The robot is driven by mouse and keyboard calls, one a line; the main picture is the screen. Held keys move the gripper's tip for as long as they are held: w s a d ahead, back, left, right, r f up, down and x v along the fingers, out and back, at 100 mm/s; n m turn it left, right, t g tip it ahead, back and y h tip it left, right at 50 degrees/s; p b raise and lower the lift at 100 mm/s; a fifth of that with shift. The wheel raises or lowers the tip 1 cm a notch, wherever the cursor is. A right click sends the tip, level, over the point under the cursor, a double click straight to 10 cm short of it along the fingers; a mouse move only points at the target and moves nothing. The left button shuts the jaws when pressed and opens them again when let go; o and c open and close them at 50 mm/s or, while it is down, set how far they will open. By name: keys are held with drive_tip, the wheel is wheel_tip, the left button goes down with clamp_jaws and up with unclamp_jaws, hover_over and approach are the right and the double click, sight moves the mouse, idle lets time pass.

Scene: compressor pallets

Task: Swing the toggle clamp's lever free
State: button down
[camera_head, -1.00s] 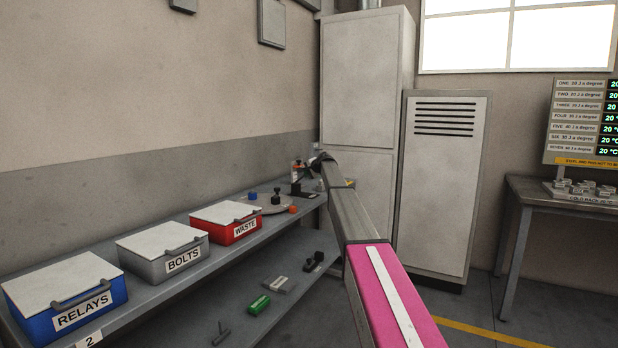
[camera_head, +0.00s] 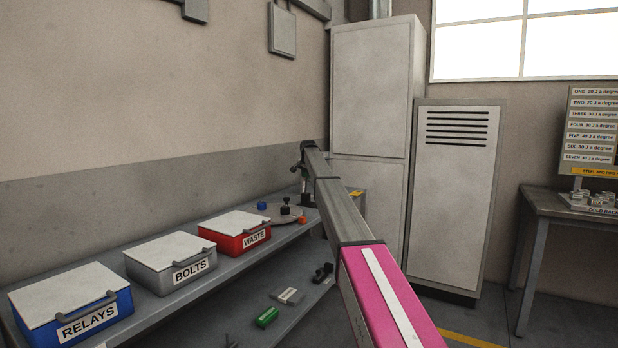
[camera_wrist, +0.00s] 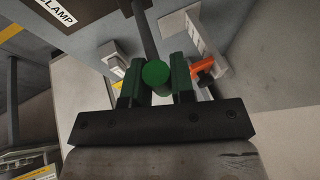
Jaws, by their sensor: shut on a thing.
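The toggle clamp's lever shows in the wrist view as a dark rod (camera_wrist: 146,35) ending in a round green knob (camera_wrist: 155,74). My gripper (camera_wrist: 156,84) has its two green fingers on either side of this knob, shut on it. A pale grey bracket (camera_wrist: 192,36) and an orange-tipped part (camera_wrist: 203,68) sit just right of the fingers; I cannot tell how they join the lever. In the head view my gripper (camera_head: 302,168) is small and dark at the shelf's far end, and the clamp is hard to make out there.
A sign (camera_wrist: 56,12) reading "CLAMP" is at the wrist view's upper left. Waste (camera_head: 236,243), bolts (camera_head: 150,276) and relays (camera_head: 115,318) boxes line the shelf (camera_head: 200,290). A round plate with knobs (camera_head: 270,212) lies near my gripper. Tall cabinets stand behind my arm.

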drive_tip(key=shift+w+a, duration=0.4)
drive_tip(key=shift+a, duration=0.2)
drive_tip(key=c, duration=1)
unclamp_jaws()
drive_tip(key=shift+a, duration=0.1)
drive_tip(key=shift+s+d+r, duration=0.2)
drive_tip(key=shift+s+r, duration=0.1)
drive_tip(key=shift+r, duration=0.15)
drive_tip(key=v, duration=0.9)
drive_tip(key=shift+s+r, duration=0.15)
drive_tip(key=shift+r, duration=0.15)
